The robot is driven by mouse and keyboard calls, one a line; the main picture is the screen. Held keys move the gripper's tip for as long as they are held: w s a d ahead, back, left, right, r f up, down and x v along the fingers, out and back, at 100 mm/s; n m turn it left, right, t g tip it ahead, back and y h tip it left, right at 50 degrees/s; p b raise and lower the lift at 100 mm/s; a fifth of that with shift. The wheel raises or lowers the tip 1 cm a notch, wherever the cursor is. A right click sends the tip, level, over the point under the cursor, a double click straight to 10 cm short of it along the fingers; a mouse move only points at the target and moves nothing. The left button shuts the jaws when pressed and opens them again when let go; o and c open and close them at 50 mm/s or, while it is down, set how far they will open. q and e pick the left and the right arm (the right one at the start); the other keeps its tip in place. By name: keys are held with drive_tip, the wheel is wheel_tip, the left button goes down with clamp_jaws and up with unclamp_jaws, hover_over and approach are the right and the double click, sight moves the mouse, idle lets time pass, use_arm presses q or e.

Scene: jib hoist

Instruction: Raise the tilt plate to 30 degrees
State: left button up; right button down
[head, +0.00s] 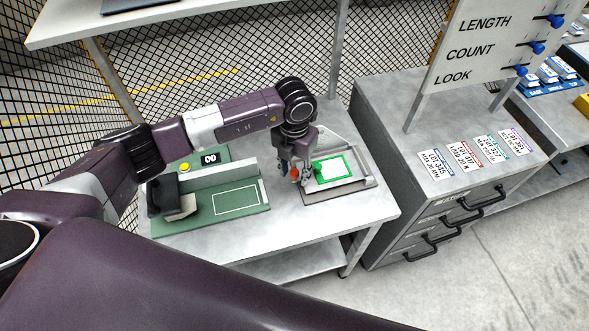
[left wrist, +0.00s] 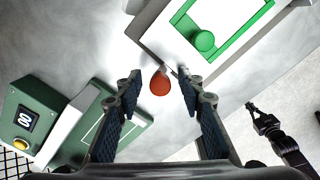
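The tilt plate (head: 331,168) is a white plate with a green outlined rectangle and a green knob (head: 318,166), on a grey base at the table's right end. It looks close to flat. The plate (left wrist: 186,55) and green knob (left wrist: 204,40) also show in the left wrist view. An orange-red knob (left wrist: 160,84) is at the plate's near corner. My left gripper (head: 292,173) points down over it. Its fingers are open on either side of the knob, with gaps visible. A dark jointed part, seemingly my right gripper (left wrist: 262,118), shows small at the right; its fingers are unclear.
A green station (head: 215,196) with a yellow button and a display stands left on the same table (head: 290,230). A grey drawer cabinet (head: 440,200) with lot cards and a sign board stands to the right. Wire mesh is behind the table.

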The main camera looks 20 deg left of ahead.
use_arm(q)
drive_tip(key=c, duration=0.5)
clamp_jaws()
use_arm(e)
drive_tip(key=shift+s+a, duration=0.15)
drive_tip(key=shift+s, duration=0.05)
use_arm(q)
drive_tip(key=shift+r, duration=0.2)
